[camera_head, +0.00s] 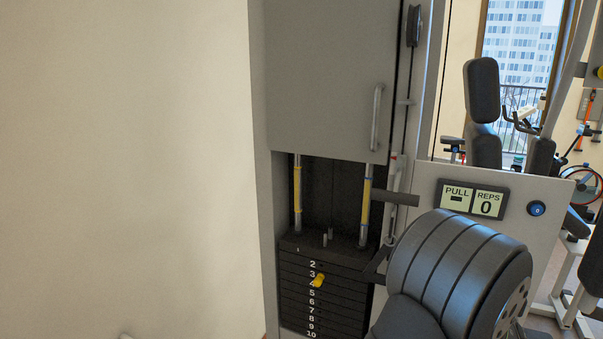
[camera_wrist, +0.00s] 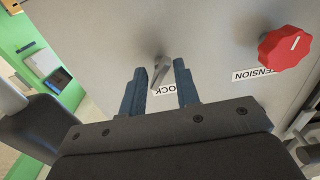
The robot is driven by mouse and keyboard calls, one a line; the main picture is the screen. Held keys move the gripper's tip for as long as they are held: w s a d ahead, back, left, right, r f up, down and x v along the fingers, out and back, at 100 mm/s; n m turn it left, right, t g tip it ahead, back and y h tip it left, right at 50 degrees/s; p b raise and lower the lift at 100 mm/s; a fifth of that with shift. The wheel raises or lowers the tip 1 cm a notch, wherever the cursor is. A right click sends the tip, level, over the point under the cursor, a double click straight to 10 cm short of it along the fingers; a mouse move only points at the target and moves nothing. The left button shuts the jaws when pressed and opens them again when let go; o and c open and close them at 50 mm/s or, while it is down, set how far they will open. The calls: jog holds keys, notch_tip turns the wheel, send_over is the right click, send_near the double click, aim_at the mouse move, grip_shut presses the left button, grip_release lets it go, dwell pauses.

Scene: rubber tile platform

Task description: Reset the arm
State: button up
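My gripper (camera_wrist: 160,68) shows in the wrist view with its two dark blue fingers spread apart. It faces a grey panel (camera_wrist: 205,50) of the machine. A small metal lever (camera_wrist: 161,70) stands out from the panel and appears between the fingertips, with visible space on both sides. I cannot tell how far the fingers are from the panel. A white label (camera_wrist: 166,87) below the lever is partly hidden by the fingers; "OCK" can be read. My gripper does not show in the head view.
A red knob (camera_wrist: 284,47) sits right of my gripper, above a partly hidden label (camera_wrist: 258,74) ending in "TENSION". The head view shows a weight stack (camera_head: 325,285) with a yellow pin (camera_head: 319,280), a grey cabinet door (camera_head: 325,80), a display (camera_head: 472,199) and a dark ribbed roller (camera_head: 450,265).

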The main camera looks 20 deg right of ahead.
jog(key=shift+n, duration=1.3)
jog(key=s+a+n, duration=0.6)
jog(key=n, duration=0.7)
jog(key=s+a+n, duration=0.6)
jog(key=n, duration=0.8)
jog(key=x, duration=1.7)
jog(key=shift+w+d, duration=0.25)
jog(key=shift+d, duration=0.1)
grip_shut()
